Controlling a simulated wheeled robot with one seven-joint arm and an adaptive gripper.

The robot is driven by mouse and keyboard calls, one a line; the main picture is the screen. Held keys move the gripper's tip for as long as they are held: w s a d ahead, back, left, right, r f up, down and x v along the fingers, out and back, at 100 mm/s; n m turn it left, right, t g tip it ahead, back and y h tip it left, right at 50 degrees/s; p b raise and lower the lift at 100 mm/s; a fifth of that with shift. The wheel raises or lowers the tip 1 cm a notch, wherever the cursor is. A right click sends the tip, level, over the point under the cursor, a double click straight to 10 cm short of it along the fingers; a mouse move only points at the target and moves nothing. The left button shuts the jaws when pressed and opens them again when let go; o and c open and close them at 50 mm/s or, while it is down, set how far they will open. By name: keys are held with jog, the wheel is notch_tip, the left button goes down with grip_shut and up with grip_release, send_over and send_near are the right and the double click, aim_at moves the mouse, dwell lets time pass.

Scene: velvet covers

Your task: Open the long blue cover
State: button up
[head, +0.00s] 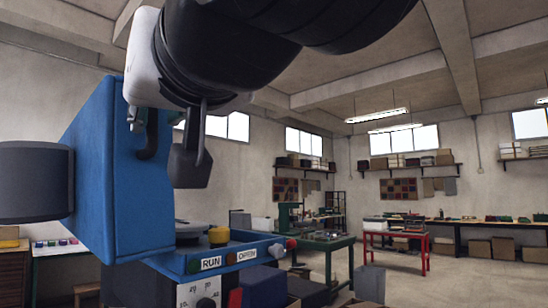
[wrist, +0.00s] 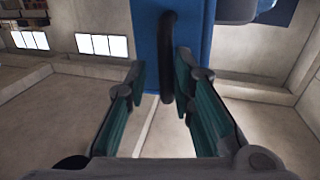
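The long blue cover (head: 90,185) looks like a tall blue body standing upright at the left in the head view, above a blue base. How far it is open is unclear. Its curved black handle (head: 150,138) is on the side toward my gripper (head: 168,150). In the wrist view the blue surface (wrist: 150,25) is at the top, and the black handle (wrist: 168,60) lies between the fingertips. My gripper (wrist: 161,80) is open around the handle there, with a gap on the left and the right fingertip close to it. Contact cannot be told.
A dark cylinder (head: 35,180) juts out at the left.

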jog(key=v, duration=1)
jog(key=shift+w+d, duration=0.2)
jog(key=shift+c, duration=0.4)
